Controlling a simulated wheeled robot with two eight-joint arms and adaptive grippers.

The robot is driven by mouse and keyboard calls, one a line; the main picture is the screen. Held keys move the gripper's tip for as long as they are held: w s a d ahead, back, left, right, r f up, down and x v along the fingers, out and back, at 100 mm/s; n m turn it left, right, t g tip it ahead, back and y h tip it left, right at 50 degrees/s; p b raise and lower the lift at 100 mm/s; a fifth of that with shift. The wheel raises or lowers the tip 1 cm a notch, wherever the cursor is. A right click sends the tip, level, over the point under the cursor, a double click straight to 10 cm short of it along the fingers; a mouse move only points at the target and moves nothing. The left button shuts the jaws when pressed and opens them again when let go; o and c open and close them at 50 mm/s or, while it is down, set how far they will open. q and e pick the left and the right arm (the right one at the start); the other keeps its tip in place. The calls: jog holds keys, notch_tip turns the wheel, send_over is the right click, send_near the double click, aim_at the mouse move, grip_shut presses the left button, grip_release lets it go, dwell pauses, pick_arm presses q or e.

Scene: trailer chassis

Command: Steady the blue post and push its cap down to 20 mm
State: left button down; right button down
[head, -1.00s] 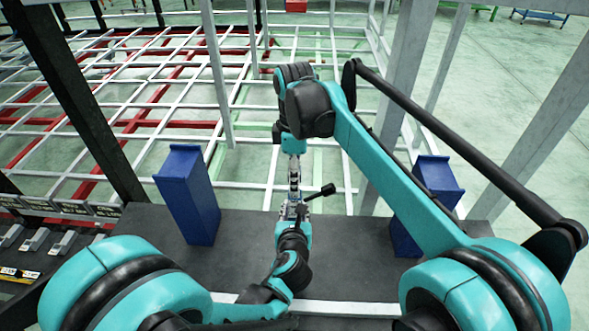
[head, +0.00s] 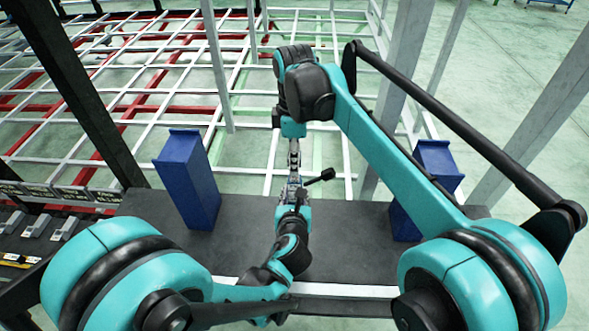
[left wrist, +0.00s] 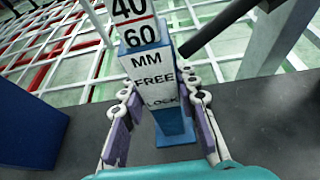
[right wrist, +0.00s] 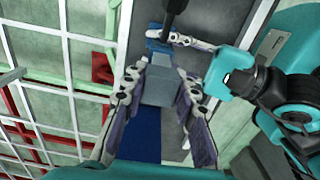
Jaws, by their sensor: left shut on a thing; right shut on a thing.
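The post stands upright at the table's middle. In the left wrist view its white face (left wrist: 152,82) reads 40, 60, MM, FREE and LOCK, above a blue foot (left wrist: 175,132). My left gripper (left wrist: 163,97) has one finger on each side of the post, shut on it; it is the lower gripper in the head view (head: 292,196). A black lever sticks out beside the post, its knob (head: 327,174) to the right. My right gripper (right wrist: 160,82) is shut on the grey cap (right wrist: 157,88), above my left gripper in the head view. The scale pointer cannot be read.
Blue pillars stand left (head: 188,182) and right (head: 436,168) of the post on the dark table (head: 345,235). A grey upright (head: 398,95) rises behind on the right. A white and red frame (head: 150,85) fills the back left. Grey parts (head: 37,225) lie at the left edge.

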jog(key=shift+f, duration=1.8)
jog(key=c, duration=1.1)
grip_release()
jog(key=shift+r, duration=3.5)
jog(key=shift+c, duration=0.2)
